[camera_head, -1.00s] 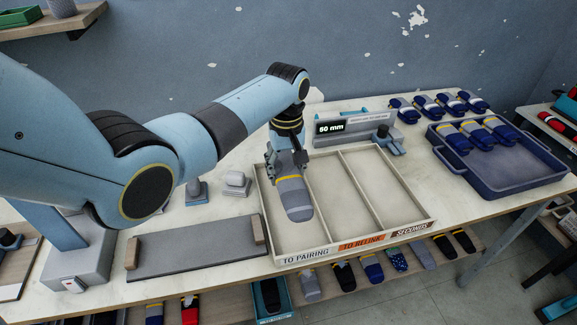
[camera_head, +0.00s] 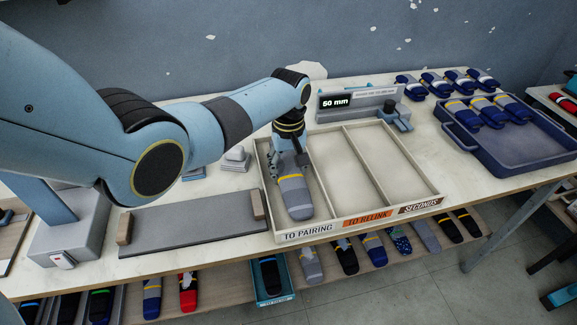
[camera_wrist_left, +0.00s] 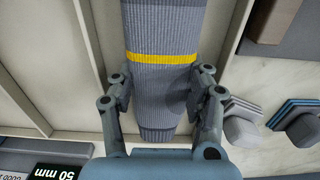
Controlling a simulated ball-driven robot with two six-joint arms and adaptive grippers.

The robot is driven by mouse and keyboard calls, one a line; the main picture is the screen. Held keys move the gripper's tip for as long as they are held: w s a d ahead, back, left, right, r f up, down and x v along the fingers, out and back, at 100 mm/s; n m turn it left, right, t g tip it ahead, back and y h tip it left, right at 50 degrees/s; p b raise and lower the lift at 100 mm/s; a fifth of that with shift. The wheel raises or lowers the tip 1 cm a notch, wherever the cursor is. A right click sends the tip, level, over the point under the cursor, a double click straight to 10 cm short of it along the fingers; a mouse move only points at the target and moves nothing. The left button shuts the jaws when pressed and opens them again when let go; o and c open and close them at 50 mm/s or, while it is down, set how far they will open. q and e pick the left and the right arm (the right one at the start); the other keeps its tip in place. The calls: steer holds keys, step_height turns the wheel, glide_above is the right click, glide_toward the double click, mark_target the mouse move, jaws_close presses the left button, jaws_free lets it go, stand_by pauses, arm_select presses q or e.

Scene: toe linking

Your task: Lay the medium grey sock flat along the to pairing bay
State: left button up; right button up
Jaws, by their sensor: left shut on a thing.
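The medium grey sock (camera_head: 293,196) has a yellow stripe and a lighter grey foot. It lies lengthwise over the TO PAIRING bay (camera_head: 314,227), the left compartment of the tray, with its toe toward the front. My left gripper (camera_head: 288,168) is shut on the sock's cuff end at the back of the bay. In the left wrist view the fingers (camera_wrist_left: 162,95) sit on both sides of the ribbed cuff (camera_wrist_left: 160,85), below the yellow stripe. I cannot tell whether the whole sock touches the bay floor. My right gripper is not in view.
The TO RELINK (camera_head: 345,180) and SECONDS (camera_head: 393,165) bays are empty. A gauge reading 50 mm (camera_head: 336,100) stands behind the tray. A grey board (camera_head: 190,222) lies left. A blue crate (camera_head: 520,148) with socks stands right. More socks lie on the lower shelf.

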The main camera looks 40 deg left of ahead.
arm_select(q)
steer(key=o, duration=1.4)
steer(key=shift+c, duration=0.2)
steer(key=shift+c, duration=0.3)
steer(key=shift+r, duration=0.1)
steer(key=shift+r+p, duration=0.25)
steer(key=shift+p, duration=0.1)
step_height(320, 180, up, 6)
steer(key=p, duration=0.7)
steer(key=shift+r, duration=0.25)
steer(key=shift+f, duration=0.1)
